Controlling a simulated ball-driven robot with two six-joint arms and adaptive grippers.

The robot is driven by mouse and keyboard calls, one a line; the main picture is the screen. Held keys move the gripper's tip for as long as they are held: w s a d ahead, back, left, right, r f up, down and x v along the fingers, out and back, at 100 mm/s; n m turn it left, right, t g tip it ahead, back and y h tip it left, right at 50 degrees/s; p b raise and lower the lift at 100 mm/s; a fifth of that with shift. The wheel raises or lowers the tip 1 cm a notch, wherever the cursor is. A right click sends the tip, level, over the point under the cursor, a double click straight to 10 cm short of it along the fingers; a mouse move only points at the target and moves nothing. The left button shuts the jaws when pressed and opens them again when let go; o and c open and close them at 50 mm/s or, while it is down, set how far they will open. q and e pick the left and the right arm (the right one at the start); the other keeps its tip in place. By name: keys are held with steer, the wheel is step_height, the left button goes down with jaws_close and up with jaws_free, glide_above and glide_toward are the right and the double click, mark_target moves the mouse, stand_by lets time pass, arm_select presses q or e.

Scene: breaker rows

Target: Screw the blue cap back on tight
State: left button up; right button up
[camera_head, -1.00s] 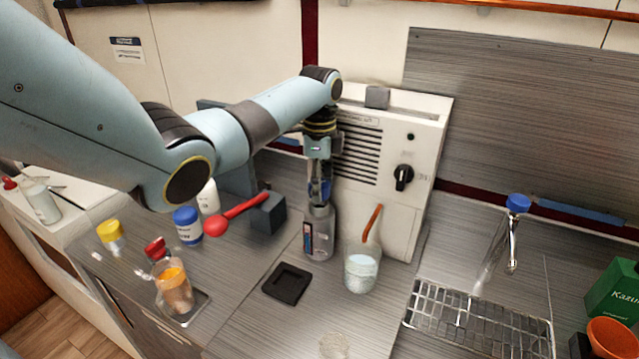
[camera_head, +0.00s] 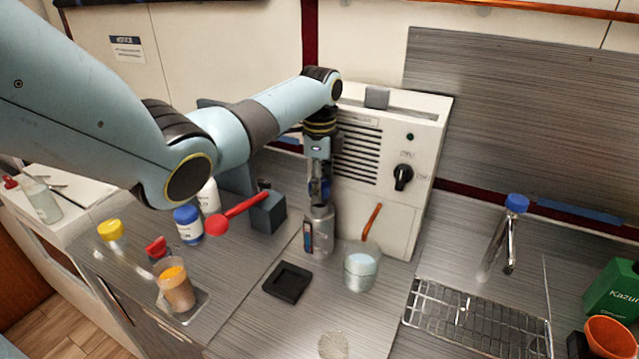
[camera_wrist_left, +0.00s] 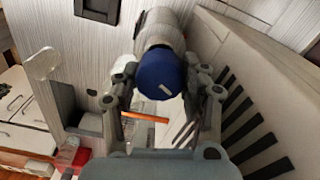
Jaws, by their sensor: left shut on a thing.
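A grey bottle (camera_head: 322,232) with a label stands upright on the counter in front of the white panel unit. The blue cap (camera_wrist_left: 160,76) sits at the bottle's mouth; the grey bottle body (camera_wrist_left: 160,28) shows behind it in the wrist view. My left gripper (camera_head: 319,188) points straight down over the bottle and is shut on the cap, one finger on each side. In the head view the fingers mostly hide the cap. I cannot tell whether the cap is fully seated. My right gripper is in neither view.
The white unit (camera_head: 385,215) with vents and a knob stands close behind the bottle. A glass with a spatula (camera_head: 361,268) is close on the right, a black square coaster (camera_head: 287,282) in front. A red spoon (camera_head: 240,213) rests on a grey block at left.

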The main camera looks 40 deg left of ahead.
arm_select(q)
steer(key=shift+f, duration=0.45)
stand_by(0.3)
steer(key=shift+f+b, duration=0.7)
steer(key=shift+f, duration=0.1)
steer(key=o, duration=1.1)
step_height(320, 180, up, 12)
steer(key=shift+r, duration=0.1)
